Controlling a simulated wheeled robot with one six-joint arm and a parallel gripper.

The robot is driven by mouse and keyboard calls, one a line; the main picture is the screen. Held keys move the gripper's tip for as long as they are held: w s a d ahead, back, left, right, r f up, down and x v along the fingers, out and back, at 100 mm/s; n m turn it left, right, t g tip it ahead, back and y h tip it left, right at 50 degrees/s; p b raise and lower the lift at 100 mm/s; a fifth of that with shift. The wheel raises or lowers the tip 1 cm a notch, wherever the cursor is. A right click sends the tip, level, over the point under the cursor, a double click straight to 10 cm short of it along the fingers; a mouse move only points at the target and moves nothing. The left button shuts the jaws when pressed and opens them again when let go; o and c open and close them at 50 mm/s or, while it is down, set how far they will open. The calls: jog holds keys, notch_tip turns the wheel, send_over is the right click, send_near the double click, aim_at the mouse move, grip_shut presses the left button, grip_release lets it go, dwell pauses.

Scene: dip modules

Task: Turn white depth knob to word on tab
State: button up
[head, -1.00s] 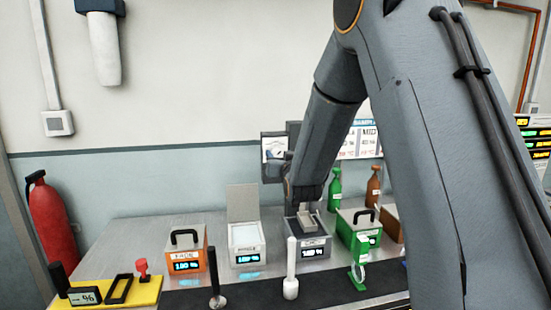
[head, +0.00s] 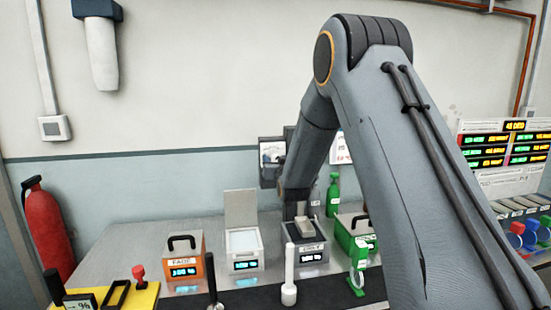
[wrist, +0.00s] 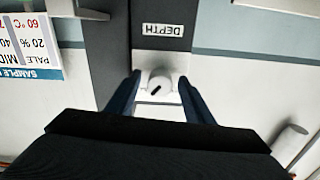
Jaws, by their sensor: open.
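The white depth knob (wrist: 159,80) is round with a black pointer line. It sits on a white mount on a dark column, and the pointer lies on a slant. A white tab with the word DEPTH (wrist: 163,30) is on the column and appears upside down in the wrist view. My gripper (wrist: 160,79) is open, with one dark finger on each side of the knob and gaps between fingers and knob.
A sample card (wrist: 30,45) with PALE and MID columns hangs beside the column. On the bench stand an orange box (head: 183,258), a white box (head: 244,248), a grey box (head: 307,248) and a green box (head: 355,240). An upright white rod (head: 289,270) stands in front.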

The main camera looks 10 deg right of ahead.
jog(key=shift+w, duration=0.25)
jog(key=c, duration=1.1)
jog(key=shift+o, duration=0.2)
